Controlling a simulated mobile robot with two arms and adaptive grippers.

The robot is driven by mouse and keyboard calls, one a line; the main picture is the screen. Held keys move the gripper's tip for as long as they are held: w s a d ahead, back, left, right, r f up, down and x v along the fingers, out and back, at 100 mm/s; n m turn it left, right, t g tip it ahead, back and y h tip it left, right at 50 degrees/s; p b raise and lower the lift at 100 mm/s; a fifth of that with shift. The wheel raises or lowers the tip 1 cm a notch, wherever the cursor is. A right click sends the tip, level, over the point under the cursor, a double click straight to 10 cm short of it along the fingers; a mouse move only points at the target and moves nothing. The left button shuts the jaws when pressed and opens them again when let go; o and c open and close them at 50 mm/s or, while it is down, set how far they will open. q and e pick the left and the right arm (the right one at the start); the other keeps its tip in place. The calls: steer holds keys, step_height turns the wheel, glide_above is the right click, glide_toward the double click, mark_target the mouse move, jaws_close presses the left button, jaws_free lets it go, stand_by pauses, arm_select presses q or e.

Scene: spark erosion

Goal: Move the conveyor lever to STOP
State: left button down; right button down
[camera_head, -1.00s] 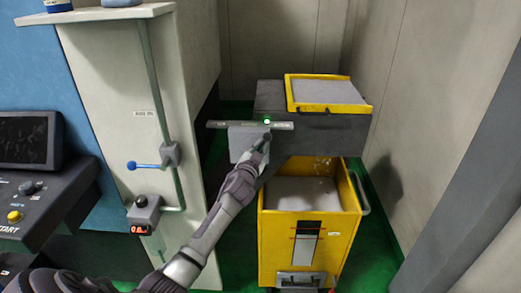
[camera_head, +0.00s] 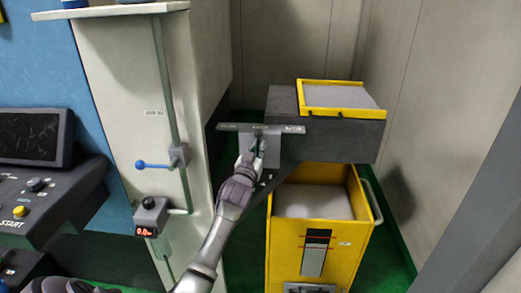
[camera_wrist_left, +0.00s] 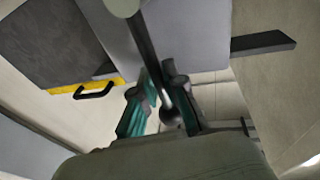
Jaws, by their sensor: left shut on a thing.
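The conveyor lever shows in the left wrist view as a dark rod (camera_wrist_left: 148,50) with a round end, running down between my fingers. In the head view it stands in front of a grey plate with a narrow labelled strip (camera_head: 232,127); the labels are too small to read. My left gripper (camera_head: 257,146) is at the lever, near the middle of the strip, and partly hides it. In the wrist view its teal-padded fingers (camera_wrist_left: 162,104) are on both sides of the lever, shut on it. My right gripper is not in view.
A dark grey conveyor housing (camera_head: 345,138) with a yellow-framed tray (camera_head: 375,110) is right of the lever. A yellow bin (camera_head: 338,262) stands below. A pale cabinet (camera_head: 130,95) with a blue-knobbed handle (camera_head: 153,166) and a control console (camera_head: 50,205) are left.

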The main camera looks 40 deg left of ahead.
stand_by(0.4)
arm_select(q)
steer(key=c, duration=1.2)
jaws_free()
steer(key=shift+s, duration=0.1)
steer(key=v, duration=1.1)
steer(key=shift+s+d, duration=0.15)
steer(key=shift+s, duration=0.25)
steer(key=shift+f, duration=0.1)
